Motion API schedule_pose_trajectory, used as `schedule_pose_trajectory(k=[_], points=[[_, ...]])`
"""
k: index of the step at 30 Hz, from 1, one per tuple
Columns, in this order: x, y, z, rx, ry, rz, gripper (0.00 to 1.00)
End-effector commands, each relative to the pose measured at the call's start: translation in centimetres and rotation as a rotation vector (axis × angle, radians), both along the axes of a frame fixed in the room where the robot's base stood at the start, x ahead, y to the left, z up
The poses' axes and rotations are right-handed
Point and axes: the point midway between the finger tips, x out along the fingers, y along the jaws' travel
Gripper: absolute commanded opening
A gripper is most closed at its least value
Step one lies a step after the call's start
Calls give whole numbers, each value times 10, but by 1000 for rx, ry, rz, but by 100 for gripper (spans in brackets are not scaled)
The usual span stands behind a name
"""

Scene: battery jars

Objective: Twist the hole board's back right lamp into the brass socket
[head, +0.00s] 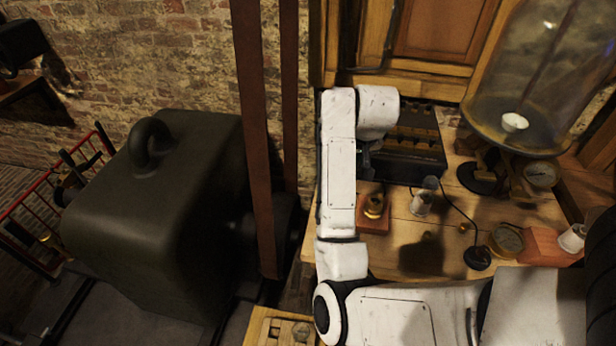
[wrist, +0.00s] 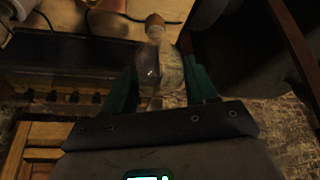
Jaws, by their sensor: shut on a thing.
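In the wrist view my gripper (wrist: 160,66) is shut on a clear glass lamp (wrist: 158,72), held between its two green fingers. The lamp's brownish base (wrist: 154,20) points away from the gripper, beyond a pale neck. In the head view my own white arm hides the gripper and the held lamp. The brass socket (head: 374,205) stands upright on a small reddish wooden block (head: 372,224) on the bench, just right of my arm. A light wooden board (head: 265,328) at the bottom edge may be the hole board; it is mostly cut off.
A dark battery box (head: 412,160) stands at the bench's back. A small glass piece (head: 421,203) and a corded black stand (head: 477,258) are right of the socket. A big black weight (head: 165,200) is left.

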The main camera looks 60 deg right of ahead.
Motion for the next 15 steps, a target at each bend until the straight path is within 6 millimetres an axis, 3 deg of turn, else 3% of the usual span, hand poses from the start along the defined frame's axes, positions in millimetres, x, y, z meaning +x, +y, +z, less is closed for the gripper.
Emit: schedule_pose_trajectory(k=[1,7,15], points=[[-13,-7,16,2,-3,-45,20],[-61,-21,30,1,0,-177,20],[-82,-24,29,-1,1,-234,20]])
